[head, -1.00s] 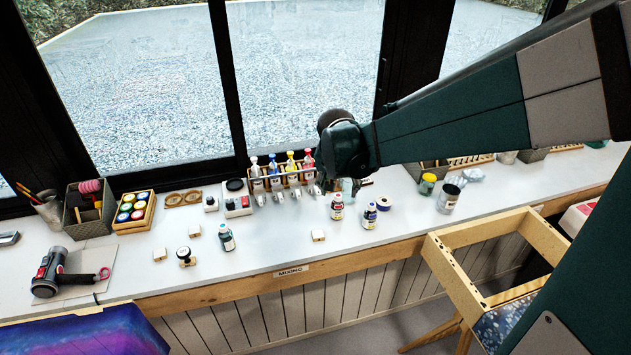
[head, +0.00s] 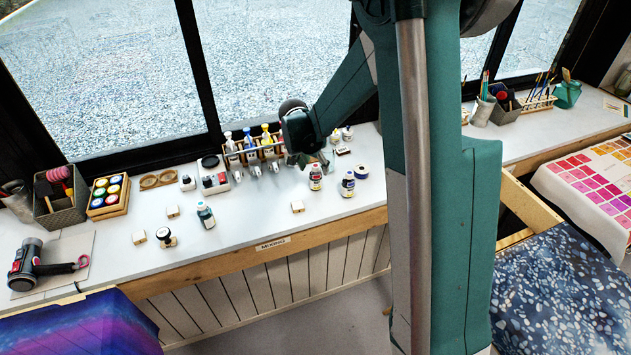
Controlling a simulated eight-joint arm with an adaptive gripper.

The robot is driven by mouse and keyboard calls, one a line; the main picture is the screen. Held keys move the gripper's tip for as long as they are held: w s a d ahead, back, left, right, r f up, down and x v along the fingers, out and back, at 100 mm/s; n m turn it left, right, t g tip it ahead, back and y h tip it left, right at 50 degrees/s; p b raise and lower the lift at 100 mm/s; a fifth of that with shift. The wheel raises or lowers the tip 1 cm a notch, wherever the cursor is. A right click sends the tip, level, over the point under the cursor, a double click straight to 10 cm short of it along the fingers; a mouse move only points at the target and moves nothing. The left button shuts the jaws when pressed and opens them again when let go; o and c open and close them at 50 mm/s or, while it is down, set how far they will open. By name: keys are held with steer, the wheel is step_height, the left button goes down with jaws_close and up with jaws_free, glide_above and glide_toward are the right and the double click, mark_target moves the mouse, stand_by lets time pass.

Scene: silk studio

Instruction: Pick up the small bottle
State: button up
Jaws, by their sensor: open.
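Several small bottles stand on the white counter (head: 255,222), and I cannot tell which one the task means. A red-capped bottle (head: 315,178) and a dark-blue-labelled bottle (head: 347,185) stand upright at the centre right. A teal-labelled bottle (head: 206,215) stands upright further left. My gripper (head: 312,162) is open above the back of the counter, just behind and above the red-capped bottle, apart from it as far as I can tell. Its fingers are small and partly hidden by the wrist.
A wooden rack (head: 255,153) of several coloured bottles stands just left of my gripper. A small wooden block (head: 297,207) and a stamp (head: 166,237) sit nearer the front edge. My arm hides the counter's right part.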

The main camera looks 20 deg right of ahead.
mark_target(319, 175)
steer(key=shift+w+d+f, duration=0.1)
steer(key=shift+w+f, duration=0.1)
steer(key=shift+f, duration=0.2)
steer(key=shift+f, duration=0.1)
steer(key=shift+x, duration=1.2)
steer(key=shift+d+f, duration=0.1)
steer(key=shift+b+x, duration=0.4)
steer(key=shift+x, duration=2.1)
steer(key=c, duration=1.1)
